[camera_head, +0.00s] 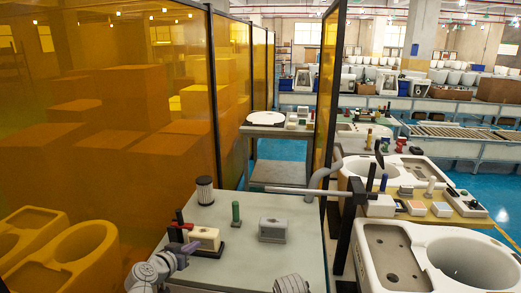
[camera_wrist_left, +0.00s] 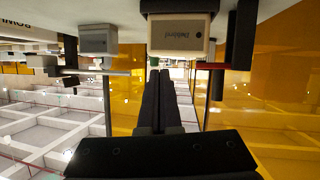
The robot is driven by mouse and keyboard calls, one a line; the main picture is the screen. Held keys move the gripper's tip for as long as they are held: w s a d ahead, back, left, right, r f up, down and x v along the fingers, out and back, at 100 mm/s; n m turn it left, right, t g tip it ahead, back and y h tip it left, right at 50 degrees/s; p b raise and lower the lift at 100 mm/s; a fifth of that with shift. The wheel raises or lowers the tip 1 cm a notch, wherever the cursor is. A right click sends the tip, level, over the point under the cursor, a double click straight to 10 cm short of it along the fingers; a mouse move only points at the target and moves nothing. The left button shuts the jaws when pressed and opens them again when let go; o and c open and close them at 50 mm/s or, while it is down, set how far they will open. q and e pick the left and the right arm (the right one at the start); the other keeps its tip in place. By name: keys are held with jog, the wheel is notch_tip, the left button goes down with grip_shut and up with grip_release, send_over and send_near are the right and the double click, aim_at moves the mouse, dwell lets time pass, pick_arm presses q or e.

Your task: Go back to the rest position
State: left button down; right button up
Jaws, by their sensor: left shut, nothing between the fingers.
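My left arm comes in at the lower left of the head view, over the near left part of the grey-green table. My left gripper (camera_head: 213,252) is dark and partly hard to make out there, close to a cream box (camera_head: 205,235). In the left wrist view, which is upside down, my left gripper (camera_wrist_left: 160,75) has its two black fingers together with nothing between them. The cream box (camera_wrist_left: 180,35) with a small label stands close beyond the fingertips, apart from them.
The table (camera_head: 245,205) also holds a grey box (camera_head: 272,229), a green-topped peg (camera_head: 236,213), a dark ribbed cylinder (camera_head: 205,190) and a red rod (camera_wrist_left: 220,66). Yellow panels (camera_head: 190,75) stand on the left. A white ceramic basin (camera_head: 395,245) stands right of the table.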

pick_arm(q)
jog(key=s+d+f+m+g+h+p, duration=0.1)
jog(key=s+d+f+g, duration=0.15)
jog(key=d, duration=0.35)
jog(key=s+d+f+m+g+h, duration=0.1)
jog(key=d+f+g, duration=0.15)
jog(key=d, duration=0.35)
jog(key=s+d+f+g+y+p, duration=0.1)
jog(key=s+d+f+g+y, duration=0.1)
jog(key=s, duration=0.6)
jog(key=s+d+f+g+y+p, duration=0.1)
jog(key=s+d+f+g+y, duration=0.2)
jog(key=s+d+g+y, duration=0.2)
jog(key=s+g, duration=0.1)
jog(key=s, duration=0.2)
jog(key=shift+s+g+p, duration=0.3)
jog(key=shift+s, duration=0.05)
